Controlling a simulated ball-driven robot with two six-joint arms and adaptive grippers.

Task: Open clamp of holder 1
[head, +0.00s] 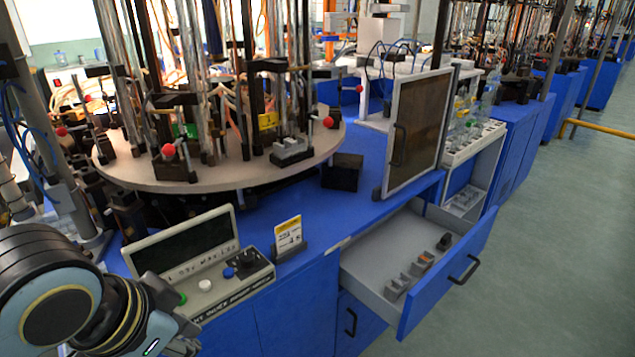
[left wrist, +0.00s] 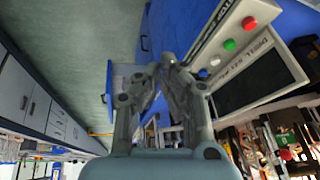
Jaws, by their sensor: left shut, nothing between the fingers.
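A yellow tag marked 1 (head: 268,121) hangs on a holder at the front of the round plate (head: 235,178) in the head view. A grey block (head: 291,150) stands just below it, and a red ball knob (head: 328,122) is to its right. Another red ball knob (head: 168,150) tops a dark clamp to the left, near a green tag (head: 187,131). I cannot tell how the clamp jaws stand. My left gripper (head: 185,338) is low at the left, well away from the holders. In the left wrist view its fingers (left wrist: 168,62) are together and empty. My right gripper is out of view.
A control box (head: 222,283) with buttons and a dark display stands at the blue bench front, beside my left gripper. An open drawer (head: 452,277) juts out at the right, with small parts inside. A framed dark panel (head: 417,133) stands on the bench.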

